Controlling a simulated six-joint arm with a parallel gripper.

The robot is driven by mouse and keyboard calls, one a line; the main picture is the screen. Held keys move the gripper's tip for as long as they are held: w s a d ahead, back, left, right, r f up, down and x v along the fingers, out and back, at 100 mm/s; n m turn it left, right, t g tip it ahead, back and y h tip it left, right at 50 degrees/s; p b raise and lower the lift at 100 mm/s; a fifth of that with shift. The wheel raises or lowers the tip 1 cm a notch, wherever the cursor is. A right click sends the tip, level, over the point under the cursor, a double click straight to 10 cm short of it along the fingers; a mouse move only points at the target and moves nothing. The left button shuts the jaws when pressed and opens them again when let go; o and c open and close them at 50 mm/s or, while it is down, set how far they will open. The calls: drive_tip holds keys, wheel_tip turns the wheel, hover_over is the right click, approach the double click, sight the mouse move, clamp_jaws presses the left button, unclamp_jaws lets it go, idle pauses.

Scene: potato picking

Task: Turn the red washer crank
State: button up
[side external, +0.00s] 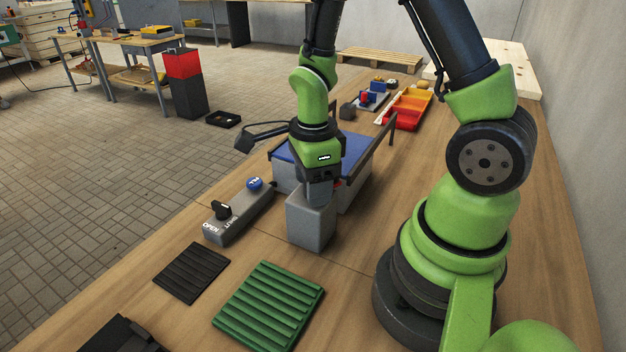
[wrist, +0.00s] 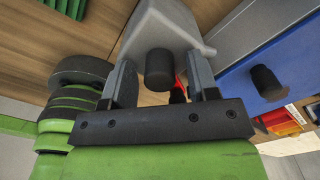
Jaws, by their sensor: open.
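The red crank shows as a small red part (wrist: 180,83) in the wrist view, mostly hidden behind a black cylindrical knob (wrist: 159,70). In the side view only a sliver of red (side external: 337,184) shows beside my gripper. My gripper (wrist: 160,62) is open, with one finger on each side of the black knob; I cannot tell whether they touch it. The grey housing (wrist: 165,28) lies just beyond the fingertips. In the side view my gripper (side external: 319,190) points down at the top of this grey housing (side external: 311,225).
A blue-topped grey box (side external: 355,150) with a dark rail stands right behind. A grey control box (side external: 238,215) with a black switch and a blue button (side external: 255,183) is to the left. A green ribbed mat (side external: 268,305) and black mat (side external: 192,272) lie in front.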

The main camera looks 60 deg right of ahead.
drive_tip(key=c, duration=0.9)
drive_tip(key=shift+n, duration=0.4)
